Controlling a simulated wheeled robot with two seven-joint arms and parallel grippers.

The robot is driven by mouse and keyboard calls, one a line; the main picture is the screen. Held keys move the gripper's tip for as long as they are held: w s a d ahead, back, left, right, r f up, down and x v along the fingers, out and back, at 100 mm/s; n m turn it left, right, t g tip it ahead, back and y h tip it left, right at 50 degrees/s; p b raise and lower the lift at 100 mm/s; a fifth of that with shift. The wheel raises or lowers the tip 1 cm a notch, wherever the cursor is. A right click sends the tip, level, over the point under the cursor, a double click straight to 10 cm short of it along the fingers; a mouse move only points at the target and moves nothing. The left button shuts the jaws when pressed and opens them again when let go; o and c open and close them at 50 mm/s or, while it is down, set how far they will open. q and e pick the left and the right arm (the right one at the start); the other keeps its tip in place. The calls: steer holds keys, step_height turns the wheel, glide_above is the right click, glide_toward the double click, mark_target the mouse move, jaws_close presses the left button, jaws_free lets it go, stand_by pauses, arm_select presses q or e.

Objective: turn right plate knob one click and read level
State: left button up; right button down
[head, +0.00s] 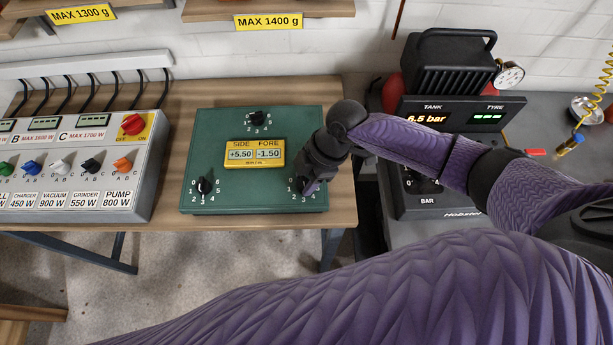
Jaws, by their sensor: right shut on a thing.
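A green plate (233,204) lies on the wooden bench, with three black knobs on numbered dials. The top knob (257,118) and the left knob (205,186) are in plain view. The right plate knob (303,182) is at the plate's lower right, largely hidden by my right gripper (307,186), which is shut on it. A yellow level display (255,153) in the middle reads SIDE +5.50 and FORE -1.50. The small line below those numbers is too small to read surely. My left gripper is not in view.
A grey power panel (85,196) with coloured switches and a red main switch stands at the left. A black compressor (448,65) with a display reading 6.5 bar stands at the right, behind my right arm. Bare bench (345,205) shows beside the plate.

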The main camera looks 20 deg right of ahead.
steer(key=n+g+b, duration=0.1)
steer(key=n, duration=0.2)
steer(key=shift+w+f+b, duration=0.1)
steer(key=shift+w+b, duration=0.05)
steer(key=shift+b, duration=0.15)
steer(key=shift+n+g+b, duration=0.6)
steer(key=shift+n+b, duration=0.05)
steer(key=shift+n, duration=0.75)
steer(key=shift+h, duration=0.3)
steer(key=shift+c, duration=1.6)
jaws_free()
steer(key=shift+r, duration=0.2)
steer(key=p+v, duration=0.1)
steer(key=v, duration=0.8)
steer(key=shift+w+r, duration=0.2)
steer(key=shift+r, duration=0.15)
